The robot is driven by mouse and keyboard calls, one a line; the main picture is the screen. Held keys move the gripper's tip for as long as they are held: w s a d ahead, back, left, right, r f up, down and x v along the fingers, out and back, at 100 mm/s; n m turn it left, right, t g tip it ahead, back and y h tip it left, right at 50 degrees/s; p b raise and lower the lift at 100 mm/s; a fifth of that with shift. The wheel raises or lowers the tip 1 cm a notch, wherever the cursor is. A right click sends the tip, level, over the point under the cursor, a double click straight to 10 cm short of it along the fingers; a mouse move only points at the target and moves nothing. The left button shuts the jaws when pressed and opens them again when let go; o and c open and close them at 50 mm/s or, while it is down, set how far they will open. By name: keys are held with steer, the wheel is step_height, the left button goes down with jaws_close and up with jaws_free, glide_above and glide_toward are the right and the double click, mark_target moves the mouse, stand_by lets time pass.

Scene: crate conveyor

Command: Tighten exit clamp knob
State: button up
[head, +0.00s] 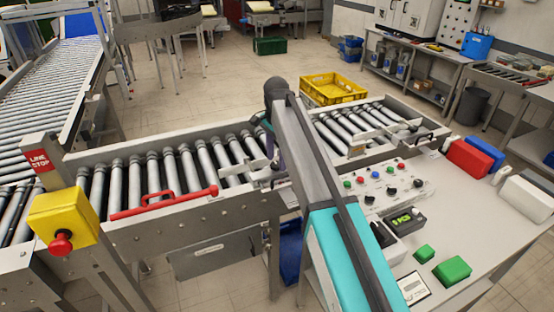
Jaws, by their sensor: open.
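My arm reaches up and away from the bottom of the head view and bends down at its dark elbow over the roller conveyor (170,165). My gripper (268,170) is open; it is small, dark and mostly hidden behind my forearm, near a metal bracket on the conveyor's near rail. Small clamp fittings with dark parts sit on the near rail right of my arm (356,150). A black handle (418,137) sits at the rail's right end. I cannot tell which of these is the exit clamp knob. Contact between gripper and fittings cannot be made out.
A control panel (372,187) with knobs and buttons lies right of my arm, on a bench with green blocks (452,270) and red (467,157) and blue bins. A red bar handle (165,203) and yellow stop box (63,217) are at left. A yellow crate (333,90) stands behind.

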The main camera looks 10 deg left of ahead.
mark_target(277, 164)
step_height(277, 164, up, 13)
steer(key=b, duration=0.3)
stand_by(0.4)
stand_by(0.4)
